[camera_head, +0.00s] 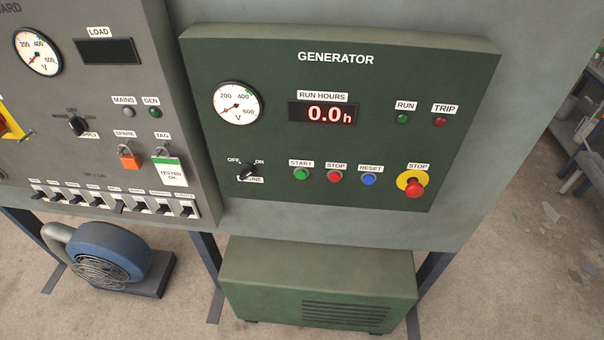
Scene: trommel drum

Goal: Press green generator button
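The green generator button (301,174) is labelled START. It sits in the lower middle of the dark green GENERATOR panel (300,135) in the head view. To its right are a red STOP button (334,177) and a blue RESET button (369,180). To its left is a black OFF/ON engine switch (248,170). The run hours display (323,114) reads 0.0 h. A green RUN lamp (403,118) and a red TRIP lamp (440,122) are at upper right. Neither of my grippers is in the head view.
A red mushroom STOP (414,189) on a yellow base protrudes right of the buttons. A grey switchboard (90,60) with switches and tags stands on the left. A green box (318,270) and a blue blower (108,250) are below. Floor is open at lower right.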

